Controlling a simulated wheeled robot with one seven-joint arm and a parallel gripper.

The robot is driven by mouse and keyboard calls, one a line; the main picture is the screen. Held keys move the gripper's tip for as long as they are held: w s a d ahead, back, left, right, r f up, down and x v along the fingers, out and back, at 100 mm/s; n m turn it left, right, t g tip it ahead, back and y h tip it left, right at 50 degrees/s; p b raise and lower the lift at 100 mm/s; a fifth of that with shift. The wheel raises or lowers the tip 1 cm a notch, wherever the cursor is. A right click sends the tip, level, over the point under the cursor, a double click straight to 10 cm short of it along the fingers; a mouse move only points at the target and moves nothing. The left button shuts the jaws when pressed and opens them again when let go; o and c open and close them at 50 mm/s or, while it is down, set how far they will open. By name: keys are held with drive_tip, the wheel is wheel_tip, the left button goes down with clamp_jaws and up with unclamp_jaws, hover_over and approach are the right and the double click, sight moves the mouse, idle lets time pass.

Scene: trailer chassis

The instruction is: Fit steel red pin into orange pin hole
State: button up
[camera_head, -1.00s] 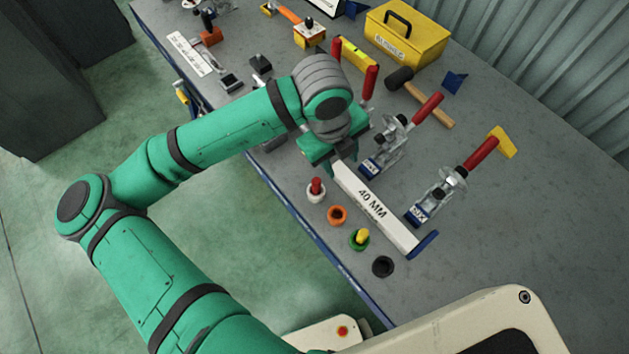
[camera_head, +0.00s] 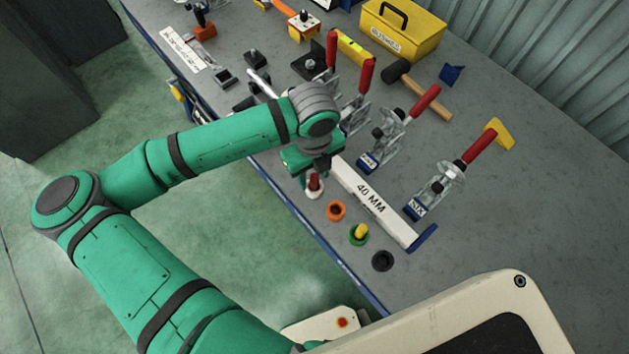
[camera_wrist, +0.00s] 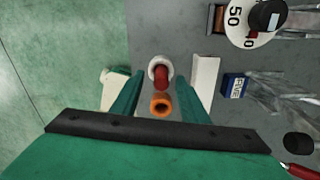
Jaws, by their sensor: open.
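The red pin (camera_head: 315,182) stands upright in a white ring (camera_head: 315,193) near the front edge of the bench. My gripper (camera_head: 313,172) is open above it, fingers pointing down and partly hiding it. In the wrist view the red pin (camera_wrist: 161,76) and its white ring lie between my two green fingers (camera_wrist: 160,84); I cannot tell whether they touch the pin. The orange pin hole (camera_head: 336,211) is an empty orange ring just beside the white one, and it also shows in the wrist view (camera_wrist: 161,104).
A green ring (camera_head: 358,236) with a yellow pin and a black ring (camera_head: 382,261) continue the row. A white 40 MM bar (camera_head: 378,207) lies right alongside the rings. Red-handled clamps (camera_head: 388,143) stand behind it. The bench edge is close on the left.

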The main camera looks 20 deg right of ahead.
drive_tip(key=shift+d+f, duration=0.15)
drive_tip(key=shift+f, duration=1.4)
clamp_jaws()
